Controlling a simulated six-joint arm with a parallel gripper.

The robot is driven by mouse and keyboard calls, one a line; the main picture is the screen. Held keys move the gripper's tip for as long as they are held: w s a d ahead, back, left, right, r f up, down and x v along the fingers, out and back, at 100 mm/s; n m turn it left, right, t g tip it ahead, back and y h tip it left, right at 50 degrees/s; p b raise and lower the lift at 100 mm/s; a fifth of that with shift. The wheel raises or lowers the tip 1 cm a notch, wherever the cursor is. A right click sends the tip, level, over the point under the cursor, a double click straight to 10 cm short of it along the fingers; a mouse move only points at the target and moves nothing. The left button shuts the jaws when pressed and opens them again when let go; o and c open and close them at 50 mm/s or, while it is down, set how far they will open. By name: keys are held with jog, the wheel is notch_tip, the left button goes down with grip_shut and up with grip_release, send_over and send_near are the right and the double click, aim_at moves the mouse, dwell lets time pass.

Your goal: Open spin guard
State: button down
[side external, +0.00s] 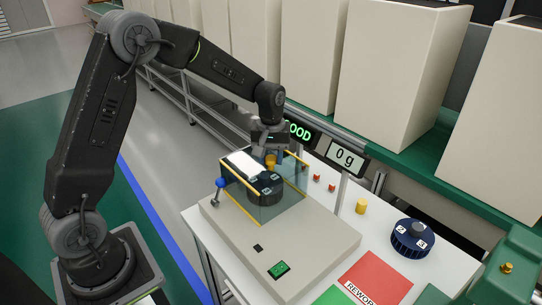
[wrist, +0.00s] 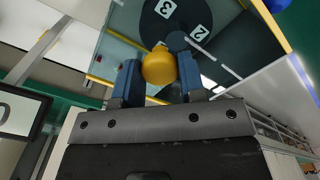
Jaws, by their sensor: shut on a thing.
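The spin guard (side external: 285,208) is a clear box with yellow edges on a beige machine base. A black rotor (side external: 264,190) with numbered white labels sits inside it; it also shows in the wrist view (wrist: 170,18) behind the knob. My gripper (side external: 270,152) is at the guard's back upper edge, reaching down from above. In the wrist view its blue fingers (wrist: 158,75) are shut on a round yellow knob (wrist: 158,66), one finger on each side. The knob's mounting is hidden, and I cannot tell how far the guard stands open.
A blue ball-topped lever (side external: 221,184) stands at the guard's left. A green button panel (side external: 279,269) is on the base front. A display reading 0 g (side external: 345,158), a yellow cylinder (side external: 361,206), a dark blue numbered rotor (side external: 412,240) and a red REWORK mat (side external: 376,277) lie to the right.

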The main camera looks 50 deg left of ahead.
jog(key=d, duration=1.8)
jog(key=c, duration=0.7)
grip_release()
notch_tip(320, 180, up, 14)
jog(key=shift+f, duration=0.1)
